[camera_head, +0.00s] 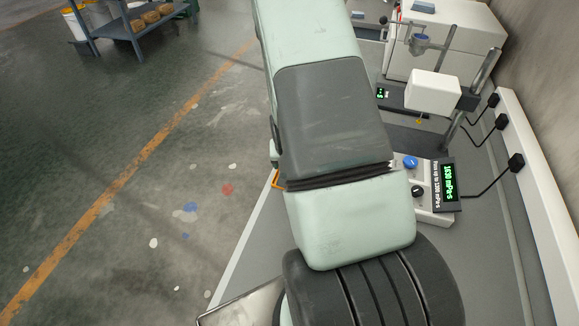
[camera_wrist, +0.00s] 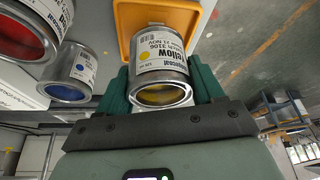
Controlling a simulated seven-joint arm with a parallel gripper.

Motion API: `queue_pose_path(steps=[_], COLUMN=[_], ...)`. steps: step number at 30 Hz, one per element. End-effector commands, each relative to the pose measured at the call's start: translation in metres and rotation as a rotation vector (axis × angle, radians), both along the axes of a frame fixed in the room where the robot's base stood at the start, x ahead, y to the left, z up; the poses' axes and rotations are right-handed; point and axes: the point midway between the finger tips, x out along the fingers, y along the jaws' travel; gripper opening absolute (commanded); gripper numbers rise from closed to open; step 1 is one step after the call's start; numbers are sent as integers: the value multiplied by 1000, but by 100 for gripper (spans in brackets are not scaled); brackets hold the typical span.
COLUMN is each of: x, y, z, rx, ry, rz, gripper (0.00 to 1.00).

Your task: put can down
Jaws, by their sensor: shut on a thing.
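In the wrist view, my gripper (camera_wrist: 164,84) is shut on a metal can (camera_wrist: 160,64) with a white label reading "yellow". Its green fingers sit on either side of the can. The can's open end faces the camera and shows yellow inside. An orange tray (camera_wrist: 125,38) lies directly behind the can; I cannot tell whether the can touches it. In the head view, my arm hides the gripper and the can, and only an orange corner (camera_head: 277,182) shows beside the arm.
A can with red paint (camera_wrist: 25,38) and a can with a blue label dot (camera_wrist: 70,72) stand left in the wrist view. In the head view, a device with a green display (camera_head: 448,184) and a stand with a white head (camera_head: 432,91) occupy the grey bench (camera_head: 262,243).

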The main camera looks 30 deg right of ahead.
Motion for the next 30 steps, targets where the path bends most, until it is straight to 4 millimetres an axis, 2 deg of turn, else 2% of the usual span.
queue_pose_path(steps=[1,4,16,17,21,30], x=[-1,0,0,0,0,0], y=[0,0,0,0,0,0], z=[-9,-19,-24,-23,-23,-22], rx=[1,0,0,0,0,-1], ry=[4,1,0,0,0,0], rz=[0,-1,-1,-1,-1,0], gripper=[26,26,26,70,91,92])
